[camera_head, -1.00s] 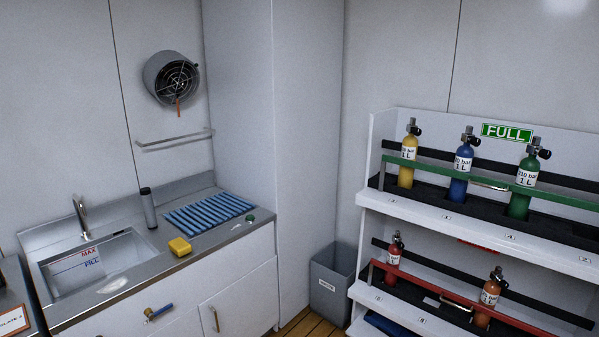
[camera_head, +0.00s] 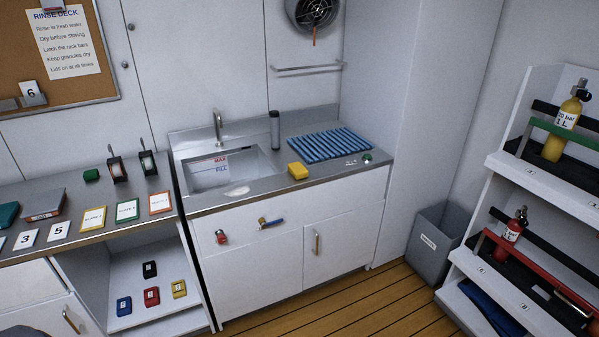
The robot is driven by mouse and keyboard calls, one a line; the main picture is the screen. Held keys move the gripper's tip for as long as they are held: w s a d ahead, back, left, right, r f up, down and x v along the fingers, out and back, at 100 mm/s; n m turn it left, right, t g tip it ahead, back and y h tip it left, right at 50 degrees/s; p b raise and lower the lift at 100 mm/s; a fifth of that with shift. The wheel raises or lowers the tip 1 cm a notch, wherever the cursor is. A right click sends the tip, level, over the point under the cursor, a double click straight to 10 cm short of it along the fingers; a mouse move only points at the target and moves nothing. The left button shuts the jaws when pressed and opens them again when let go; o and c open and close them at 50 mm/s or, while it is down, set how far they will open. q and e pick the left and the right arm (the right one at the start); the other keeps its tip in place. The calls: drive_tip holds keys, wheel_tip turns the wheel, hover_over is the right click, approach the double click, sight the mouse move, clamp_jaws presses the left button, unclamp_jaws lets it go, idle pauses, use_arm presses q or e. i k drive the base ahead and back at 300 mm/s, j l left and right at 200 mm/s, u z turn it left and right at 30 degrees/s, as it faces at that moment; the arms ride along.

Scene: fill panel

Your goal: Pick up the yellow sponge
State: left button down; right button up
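The yellow sponge (camera_head: 298,171) is a small block lying on the steel counter (camera_head: 290,186), just right of the sink basin, near the counter's front edge. It is fully visible and nothing touches it from above. Neither of my grippers shows in the head view.
A grey bin (camera_head: 433,244) and a cylinder rack (camera_head: 520,165) stand right. Wooden floor (camera_head: 330,295) before the cabinet is clear.

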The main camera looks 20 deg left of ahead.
sight(298, 170)
drive_tip(key=z, duration=0.15)
drive_tip(key=j+z, duration=0.45)
drive_tip(key=j, duration=0.15)
drive_tip(key=j+z, duration=0.45)
drive_tip(key=j, duration=0.15)
drive_tip(key=k, duration=0.05)
